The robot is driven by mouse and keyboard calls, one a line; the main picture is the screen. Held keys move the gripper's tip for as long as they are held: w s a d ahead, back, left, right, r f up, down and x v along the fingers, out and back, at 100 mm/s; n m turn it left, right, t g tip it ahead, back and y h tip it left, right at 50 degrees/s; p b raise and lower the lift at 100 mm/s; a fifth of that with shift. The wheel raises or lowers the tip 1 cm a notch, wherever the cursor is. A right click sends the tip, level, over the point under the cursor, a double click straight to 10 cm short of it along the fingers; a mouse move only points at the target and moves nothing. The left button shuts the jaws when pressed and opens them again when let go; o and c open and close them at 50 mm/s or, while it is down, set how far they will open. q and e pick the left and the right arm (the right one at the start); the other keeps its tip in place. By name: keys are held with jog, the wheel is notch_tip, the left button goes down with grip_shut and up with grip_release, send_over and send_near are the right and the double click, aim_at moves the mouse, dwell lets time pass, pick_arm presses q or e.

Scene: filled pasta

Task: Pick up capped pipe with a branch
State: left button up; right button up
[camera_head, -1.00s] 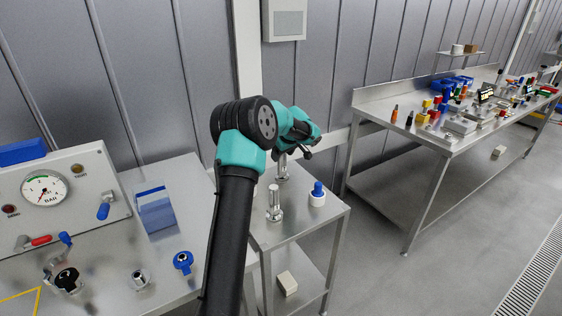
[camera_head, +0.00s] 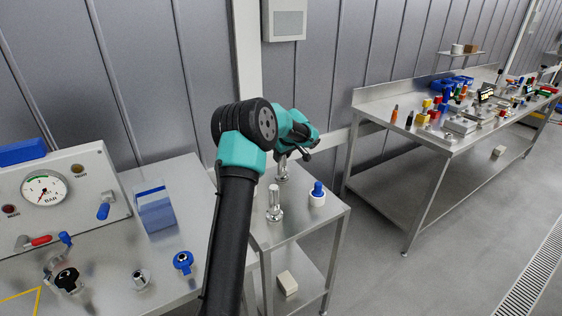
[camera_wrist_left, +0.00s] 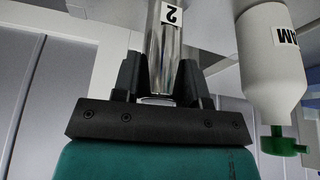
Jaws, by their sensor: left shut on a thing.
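My left gripper (camera_wrist_left: 160,85) is shut on a shiny metal pipe (camera_wrist_left: 165,50) with a white label reading 2. The fingers stand on both sides of the pipe. In the head view, my left gripper (camera_head: 293,152) is over the back of a small steel table, and the metal pipe (camera_head: 283,171) shows below it. I cannot make out a branch or a cap on the held pipe. Another upright metal piece (camera_head: 274,203) stands nearer on the same table. My right gripper is not in view.
A white bottle with a blue cap (camera_head: 317,197) stands on the small table (camera_head: 325,222). In the wrist view, a white bottle (camera_wrist_left: 270,60) with a green end is close beside the gripper. A gauge panel (camera_head: 75,195) is at left, a crowded workbench (camera_head: 400,125) at right.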

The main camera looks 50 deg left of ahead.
pick_arm(q)
jog(key=c, duration=0.5)
jog(key=shift+c, duration=0.2)
jog(key=shift+r, duration=0.1)
jog(key=shift+r, duration=1.8)
jog(key=shift+s+d, duration=0.2)
jog(key=shift+d, duration=0.1)
jog(key=s+d+r, duration=0.1)
jog(key=s+d, duration=0.9)
jog(key=d, duration=0.1)
jog(key=shift+d, duration=0.25)
jog(key=shift+s+r, duration=0.1)
